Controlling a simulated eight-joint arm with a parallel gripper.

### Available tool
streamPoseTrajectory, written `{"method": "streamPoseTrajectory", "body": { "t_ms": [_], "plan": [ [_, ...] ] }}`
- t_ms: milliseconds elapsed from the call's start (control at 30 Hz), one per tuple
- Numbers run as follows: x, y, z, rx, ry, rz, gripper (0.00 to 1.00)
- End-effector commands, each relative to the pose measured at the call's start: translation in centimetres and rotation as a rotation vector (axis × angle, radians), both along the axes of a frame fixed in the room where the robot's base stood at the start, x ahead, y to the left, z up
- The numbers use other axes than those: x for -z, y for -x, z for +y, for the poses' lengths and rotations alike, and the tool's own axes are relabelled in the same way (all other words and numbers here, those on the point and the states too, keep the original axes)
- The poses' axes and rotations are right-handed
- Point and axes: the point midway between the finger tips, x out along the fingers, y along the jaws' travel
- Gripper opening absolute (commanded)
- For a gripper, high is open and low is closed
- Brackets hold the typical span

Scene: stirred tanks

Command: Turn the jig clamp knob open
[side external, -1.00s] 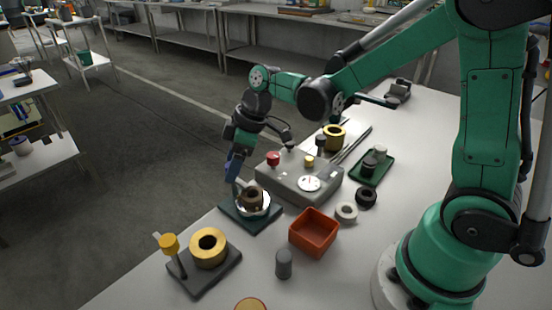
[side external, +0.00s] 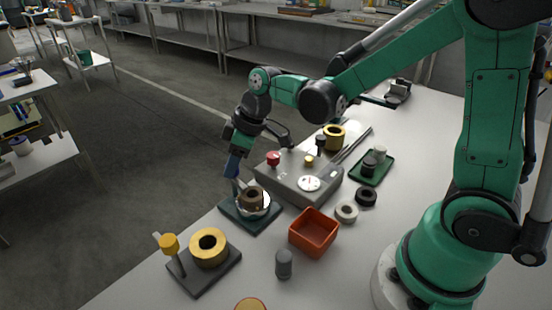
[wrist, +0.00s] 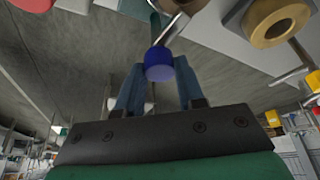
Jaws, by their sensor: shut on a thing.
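The jig (side external: 234,216) is a dark teal base plate near the table's left edge, carrying a silver disc and a brown ring (side external: 254,197). The clamp knob is a blue cap (wrist: 159,64) on a metal rod in the wrist view. My gripper (wrist: 160,72) is shut on this knob, with one blue finger on each side. In the side view my gripper (side external: 235,178) reaches down at the jig's far left side and hides the knob.
A grey box with a red button (side external: 272,159) and a dial stands right behind the jig. An orange-red bin (side external: 314,233) is to the right. Another fixture (side external: 207,277) with a gold ring and yellow knob lies in front. Bare table lies between these.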

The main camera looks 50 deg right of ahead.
Motion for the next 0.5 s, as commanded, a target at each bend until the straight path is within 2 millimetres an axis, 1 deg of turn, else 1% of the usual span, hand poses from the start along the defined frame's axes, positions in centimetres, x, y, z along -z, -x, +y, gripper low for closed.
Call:
{"method": "streamPoseTrajectory", "body": {
  "t_ms": [500],
  "plan": [
    [-0.02,0.10,0.26,0.467,0.001,-0.002,0.00]
  ]
}}
